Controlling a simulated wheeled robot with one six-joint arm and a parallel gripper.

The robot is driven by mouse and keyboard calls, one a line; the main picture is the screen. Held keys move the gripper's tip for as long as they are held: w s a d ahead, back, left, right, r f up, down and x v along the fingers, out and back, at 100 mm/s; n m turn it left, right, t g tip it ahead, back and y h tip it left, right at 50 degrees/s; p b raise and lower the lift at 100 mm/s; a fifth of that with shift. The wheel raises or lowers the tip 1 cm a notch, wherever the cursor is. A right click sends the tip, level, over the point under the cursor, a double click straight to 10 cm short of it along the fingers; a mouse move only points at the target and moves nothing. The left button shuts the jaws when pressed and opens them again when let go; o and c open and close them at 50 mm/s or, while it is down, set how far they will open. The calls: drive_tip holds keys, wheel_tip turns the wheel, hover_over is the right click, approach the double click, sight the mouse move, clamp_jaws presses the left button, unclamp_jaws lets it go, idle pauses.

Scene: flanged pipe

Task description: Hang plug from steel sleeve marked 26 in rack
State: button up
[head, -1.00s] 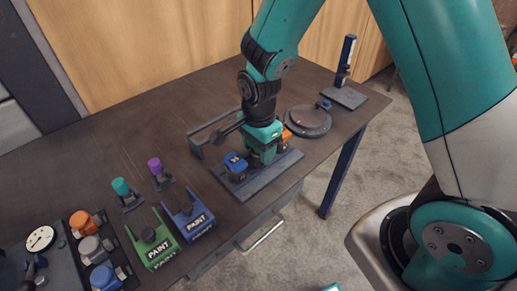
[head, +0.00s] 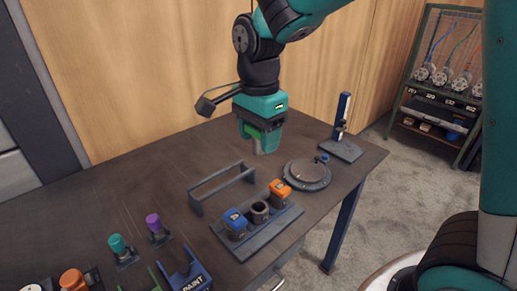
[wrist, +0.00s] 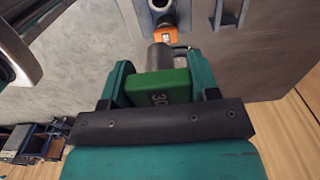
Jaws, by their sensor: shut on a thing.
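My gripper (head: 262,138) is shut on a green plug (head: 254,131) and holds it in the air above the table. In the wrist view the green plug (wrist: 158,88) sits between both fingers (wrist: 160,80); its number is rotated and hard to read. A grey metal cylinder (wrist: 158,56) extends beyond it. An empty steel sleeve (head: 259,211) stands on a dark base between a blue plug (head: 235,222) and an orange plug (head: 280,190); its marking is not readable. A green-framed rack (head: 412,75) with several round fittings, coloured cables and numbered labels stands at the right back.
A low grey bar frame (head: 220,184) lies left of the sleeves. A round grey plate (head: 307,174) and an upright blue post (head: 342,115) stand near the table's right end. Teal (head: 118,245) and purple (head: 154,223) pieces stand at left. Floor shows between table and rack.

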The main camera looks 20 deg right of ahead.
drive_tip(key=shift+r+p, duration=3.25)
drive_tip(key=shift+r, duration=0.45)
drive_tip(key=shift+f, duration=0.1)
